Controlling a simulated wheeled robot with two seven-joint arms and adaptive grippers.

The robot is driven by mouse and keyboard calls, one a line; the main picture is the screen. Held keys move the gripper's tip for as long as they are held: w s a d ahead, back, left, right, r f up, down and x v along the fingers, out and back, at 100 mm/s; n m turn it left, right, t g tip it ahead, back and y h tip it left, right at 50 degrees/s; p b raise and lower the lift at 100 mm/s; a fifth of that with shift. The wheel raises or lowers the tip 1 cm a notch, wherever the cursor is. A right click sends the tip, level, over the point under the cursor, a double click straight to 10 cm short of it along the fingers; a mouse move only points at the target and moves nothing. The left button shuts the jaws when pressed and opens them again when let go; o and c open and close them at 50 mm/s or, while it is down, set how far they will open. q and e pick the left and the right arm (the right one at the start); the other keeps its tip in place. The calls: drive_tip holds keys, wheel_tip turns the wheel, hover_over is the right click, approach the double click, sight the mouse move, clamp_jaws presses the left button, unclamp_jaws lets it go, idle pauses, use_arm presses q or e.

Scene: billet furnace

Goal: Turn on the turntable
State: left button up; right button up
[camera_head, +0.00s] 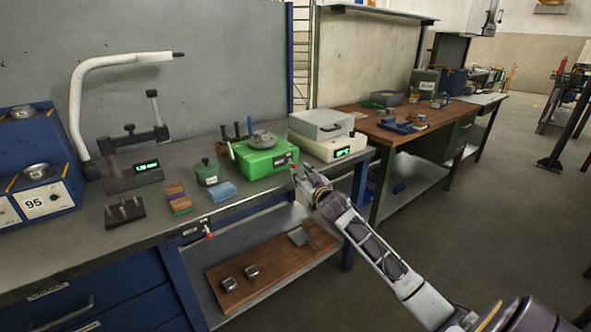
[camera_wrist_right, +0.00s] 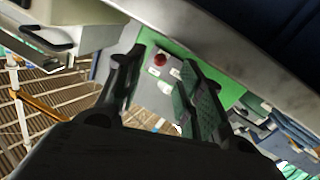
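The turntable is a green box (camera_head: 268,163) with a round grey plate (camera_head: 262,140) on top and a small lit display on its front side. It stands near the front edge of the steel bench. My right gripper (camera_head: 299,174) is in front of its right front corner. In the right wrist view, the green housing (camera_wrist_right: 232,92) shows beyond the open fingers (camera_wrist_right: 161,72). A round red button (camera_wrist_right: 160,59) on a pale panel shows between the fingertips, a little beyond them. The fingers hold nothing. Whether they touch the turntable cannot be told. My left gripper is not in view.
A white device with a grey lid (camera_head: 322,124) stands close to the turntable's right. A green weight-shaped pot (camera_head: 207,172), coloured blocks (camera_head: 178,199) and a blue stack (camera_head: 223,193) lie to the left. The steel bench (camera_head: 245,205) edge runs below my gripper.

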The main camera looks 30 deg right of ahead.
sight(295, 167)
drive_tip(key=shift+w+d, duration=0.2)
drive_tip(key=shift+w, duration=1.55)
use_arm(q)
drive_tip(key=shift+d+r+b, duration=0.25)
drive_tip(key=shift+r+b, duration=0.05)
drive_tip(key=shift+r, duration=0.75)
use_arm(e)
drive_tip(key=shift+w+d, duration=0.1)
drive_tip(key=shift+w, duration=0.7)
drive_tip(key=shift+c, duration=0.4)
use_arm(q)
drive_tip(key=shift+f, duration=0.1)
use_arm(e)
clamp_jaws()
